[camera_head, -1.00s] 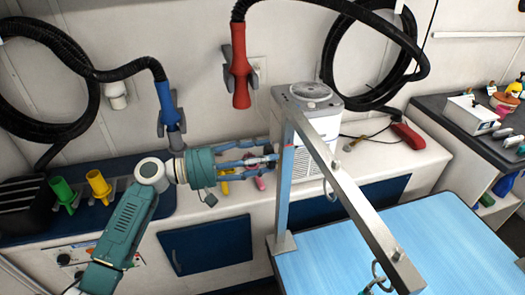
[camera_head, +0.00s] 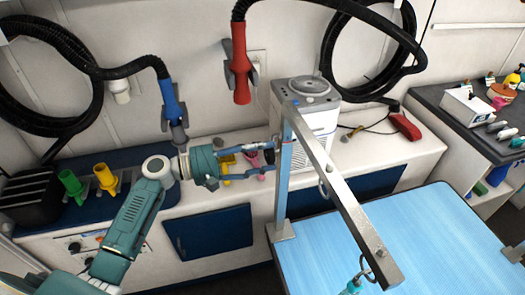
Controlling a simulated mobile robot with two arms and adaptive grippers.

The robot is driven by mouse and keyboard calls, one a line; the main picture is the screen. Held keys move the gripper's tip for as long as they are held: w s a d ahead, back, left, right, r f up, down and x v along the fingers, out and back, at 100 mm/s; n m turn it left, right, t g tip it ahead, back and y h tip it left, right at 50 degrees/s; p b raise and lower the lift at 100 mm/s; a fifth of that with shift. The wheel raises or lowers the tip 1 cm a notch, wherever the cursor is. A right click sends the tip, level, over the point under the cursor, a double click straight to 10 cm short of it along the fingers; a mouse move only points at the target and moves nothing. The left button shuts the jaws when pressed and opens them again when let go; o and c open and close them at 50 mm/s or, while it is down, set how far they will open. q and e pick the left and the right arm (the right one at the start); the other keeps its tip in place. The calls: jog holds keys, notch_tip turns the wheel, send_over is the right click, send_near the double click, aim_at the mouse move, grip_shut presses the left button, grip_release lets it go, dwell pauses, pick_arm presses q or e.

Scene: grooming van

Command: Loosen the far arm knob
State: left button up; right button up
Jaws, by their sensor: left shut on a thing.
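The grooming arm is a silver post (camera_head: 283,185) at the far left corner of the blue table (camera_head: 400,240), with a long bar (camera_head: 335,180) running toward me. My left gripper (camera_head: 274,160) comes in from the left. Its blue fingers reach the left side of the post near the top and are shut on the far arm knob there. My right gripper is not in view.
A white appliance (camera_head: 315,130) stands close behind the post. A red dryer nozzle (camera_head: 239,65) and a blue nozzle (camera_head: 170,103) hang on the wall. A yellow holder (camera_head: 105,178) and green holder (camera_head: 72,184) sit at left. A teal clip hangs at the bar's near end.

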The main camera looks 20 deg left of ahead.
pick_arm(q)
jog(key=shift+w+a+f, duration=0.1)
jog(key=shift+a+f, duration=0.05)
jog(key=o, duration=1.1)
jog(key=shift+c, duration=0.2)
jog(key=shift+o, duration=0.4)
jog(key=shift+w+f, duration=0.15)
jog(key=shift+w, duration=0.05)
jog(key=shift+s, duration=0.1)
jog(key=shift+s+a, duration=0.2)
jog(key=shift+a, duration=0.05)
jog(key=v, duration=1.1)
jog(key=shift+a, duration=0.15)
